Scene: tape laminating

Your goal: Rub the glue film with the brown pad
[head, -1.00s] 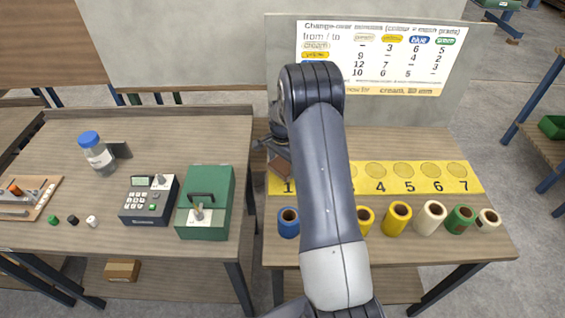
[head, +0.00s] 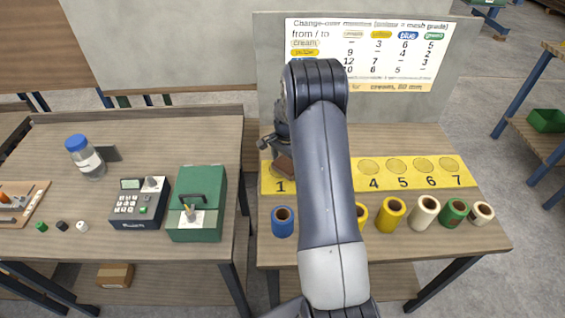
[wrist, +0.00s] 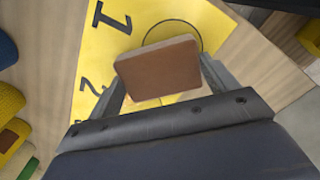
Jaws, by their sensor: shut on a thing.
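The brown pad (wrist: 160,70) is held between the two fingers of my gripper (wrist: 160,82) in the wrist view. It also shows in the head view (head: 285,168), partly behind my arm. The pad is over the yellow numbered strip (head: 270,188), close to the marking 1. Whether it touches the strip is not clear. I cannot make out a glue film in either view.
Coloured rolls (head: 392,214) stand along the front of the right table (head: 480,238). The left table holds a green box (head: 198,222), a keypad device (head: 140,202) and a blue-capped jar (head: 86,157). A chart board (head: 365,55) stands behind the strip.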

